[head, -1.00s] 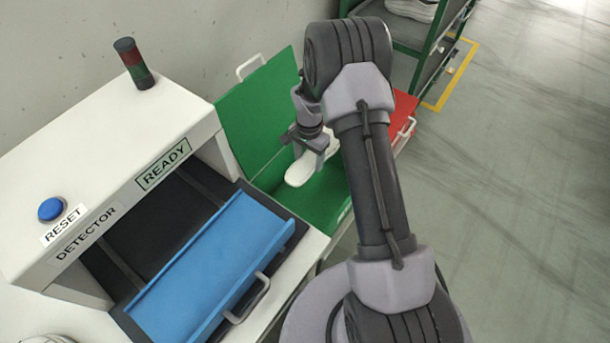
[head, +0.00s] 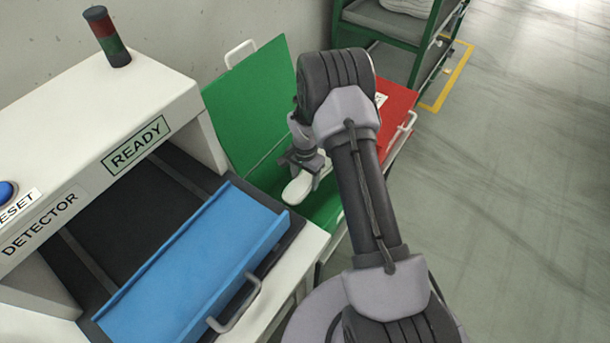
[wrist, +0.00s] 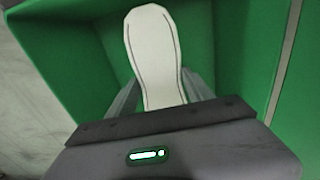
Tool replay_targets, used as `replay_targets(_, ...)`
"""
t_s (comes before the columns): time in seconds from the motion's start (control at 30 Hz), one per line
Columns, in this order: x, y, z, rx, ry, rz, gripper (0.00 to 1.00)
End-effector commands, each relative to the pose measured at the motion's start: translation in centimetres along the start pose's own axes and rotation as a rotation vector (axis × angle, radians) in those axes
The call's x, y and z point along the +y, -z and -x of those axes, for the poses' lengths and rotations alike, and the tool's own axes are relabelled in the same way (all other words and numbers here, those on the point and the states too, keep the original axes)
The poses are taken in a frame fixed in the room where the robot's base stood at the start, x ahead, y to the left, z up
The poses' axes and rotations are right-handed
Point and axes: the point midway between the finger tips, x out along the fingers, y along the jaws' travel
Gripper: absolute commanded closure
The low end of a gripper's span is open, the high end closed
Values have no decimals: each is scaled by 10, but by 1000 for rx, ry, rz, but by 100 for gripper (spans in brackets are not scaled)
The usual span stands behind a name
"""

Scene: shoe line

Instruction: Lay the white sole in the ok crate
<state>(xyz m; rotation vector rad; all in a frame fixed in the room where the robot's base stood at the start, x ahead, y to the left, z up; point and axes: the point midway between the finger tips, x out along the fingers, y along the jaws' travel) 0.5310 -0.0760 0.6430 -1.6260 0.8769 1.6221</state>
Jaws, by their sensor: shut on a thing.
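The white sole (head: 298,187) is at my gripper (head: 312,170), over the green crate (head: 248,108) in the head view. My gripper is shut on the sole. In the wrist view the sole (wrist: 155,50) points away from my gripper (wrist: 160,95), between its two fingers, with the green walls and floor of the crate (wrist: 75,50) around it. The near end of the sole is hidden by my gripper. I cannot tell whether the sole touches the crate floor. No "ok" label shows on the green crate.
A red crate (head: 398,100) stands right behind my arm, beside the green one. The white detector (head: 120,100) with a READY sign and a blue tray (head: 190,265) is at the left. A green rack (head: 400,45) stands at the back. Open floor lies at the right.

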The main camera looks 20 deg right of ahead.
Motion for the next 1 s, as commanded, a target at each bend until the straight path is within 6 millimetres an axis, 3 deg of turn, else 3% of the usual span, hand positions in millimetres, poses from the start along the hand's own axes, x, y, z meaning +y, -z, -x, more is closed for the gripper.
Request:
replay_targets(0.7,0,0,-100,0,0,1,92)
replay_targets(1.0,0,0,-126,0,0,0,92)
